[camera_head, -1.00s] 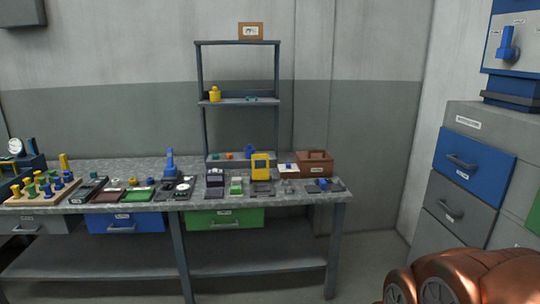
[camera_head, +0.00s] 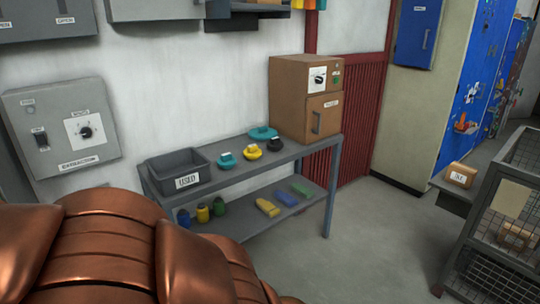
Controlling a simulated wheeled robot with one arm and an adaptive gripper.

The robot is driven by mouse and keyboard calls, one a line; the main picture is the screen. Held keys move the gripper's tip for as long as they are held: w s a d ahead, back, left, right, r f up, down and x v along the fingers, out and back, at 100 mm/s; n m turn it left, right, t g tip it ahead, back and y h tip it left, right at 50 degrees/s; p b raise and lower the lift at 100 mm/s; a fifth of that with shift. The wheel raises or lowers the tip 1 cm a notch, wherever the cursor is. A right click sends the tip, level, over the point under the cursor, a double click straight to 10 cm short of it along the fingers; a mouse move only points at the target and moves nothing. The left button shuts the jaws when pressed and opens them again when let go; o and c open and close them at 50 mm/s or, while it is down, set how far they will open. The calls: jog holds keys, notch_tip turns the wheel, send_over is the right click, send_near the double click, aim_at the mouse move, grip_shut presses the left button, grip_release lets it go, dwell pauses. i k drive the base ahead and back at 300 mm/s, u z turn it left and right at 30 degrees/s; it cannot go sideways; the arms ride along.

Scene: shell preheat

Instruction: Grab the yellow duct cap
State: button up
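A small round yellow cap (camera_head: 252,152), which looks like the yellow duct cap, sits on the top shelf of a grey metal table (camera_head: 215,183). A teal cap (camera_head: 226,160) is to its left and a black cap (camera_head: 275,145) to its right. A larger teal cap or lid (camera_head: 263,133) lies behind them, nearer the wall. My gripper is not in view. Copper-coloured parts of my arm fill the lower left and hide part of the table's left end.
A grey bin labelled USED (camera_head: 180,172) stands on the table's left end, and a brown cabinet (camera_head: 305,98) on its right. Coloured bottles and blocks (camera_head: 268,207) sit on the lower shelf. A wire cage cart (camera_head: 500,220) stands at right. Floor between is clear.

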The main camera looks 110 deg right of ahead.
aim_at(252, 153)
jog(key=z, duration=3.35)
jog(key=k, duration=0.4)
jog(key=z, duration=0.65)
jog(key=i, duration=1.5)
jog(key=u, duration=0.75)
jog(key=i, duration=0.65)
jog(key=u, duration=0.85)
